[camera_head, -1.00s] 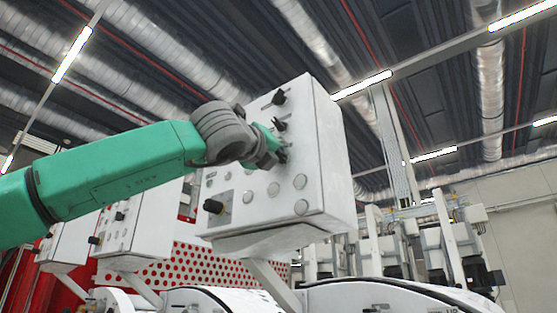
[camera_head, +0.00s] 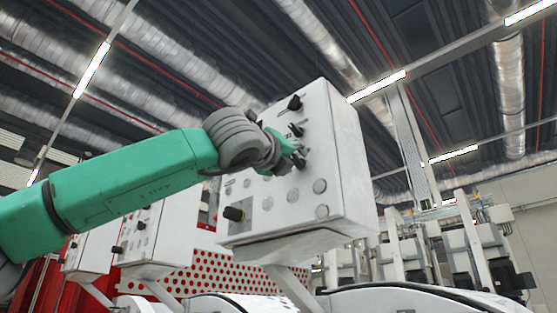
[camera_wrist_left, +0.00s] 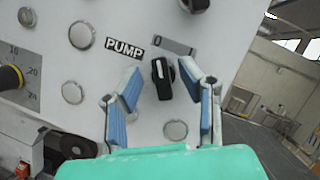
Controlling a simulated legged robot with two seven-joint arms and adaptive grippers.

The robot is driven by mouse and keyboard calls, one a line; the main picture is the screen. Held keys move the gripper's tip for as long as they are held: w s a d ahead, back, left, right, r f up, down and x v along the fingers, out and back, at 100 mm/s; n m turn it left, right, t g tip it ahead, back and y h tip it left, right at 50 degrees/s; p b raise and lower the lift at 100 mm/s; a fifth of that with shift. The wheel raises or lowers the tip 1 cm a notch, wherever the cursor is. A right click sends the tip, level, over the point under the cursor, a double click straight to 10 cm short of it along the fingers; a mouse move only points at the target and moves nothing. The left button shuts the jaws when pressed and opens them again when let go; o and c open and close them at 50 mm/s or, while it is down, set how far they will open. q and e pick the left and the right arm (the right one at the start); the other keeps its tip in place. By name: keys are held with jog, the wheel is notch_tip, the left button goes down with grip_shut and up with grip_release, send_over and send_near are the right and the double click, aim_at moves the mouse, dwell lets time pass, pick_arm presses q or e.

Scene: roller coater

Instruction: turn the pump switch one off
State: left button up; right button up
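The white control panel (camera_head: 262,208) fills the middle of the head view. A black rotary switch (camera_wrist_left: 162,78) sits near the PUMP label (camera_wrist_left: 124,49) in the left wrist view; its handle stands nearly upright in the picture. My left gripper (camera_wrist_left: 168,102) is open, with blue-padded fingers on either side of this switch and gaps showing on both sides. In the head view my left gripper (camera_head: 285,152) is at the panel's lowest black switch and partly covers it. My right gripper is not in view.
Two more black switches (camera_head: 295,103) (camera_head: 296,130) sit above on the panel. Round buttons (camera_head: 320,186) lie below, and a black knob (camera_head: 233,214) juts out at lower left. Other panels (camera_head: 145,240) stand behind to the left.

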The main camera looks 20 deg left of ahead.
pick_arm(q)
jog(key=v, duration=1.1)
jog(key=shift+a, duration=0.25)
jog(key=shift+w, duration=0.1)
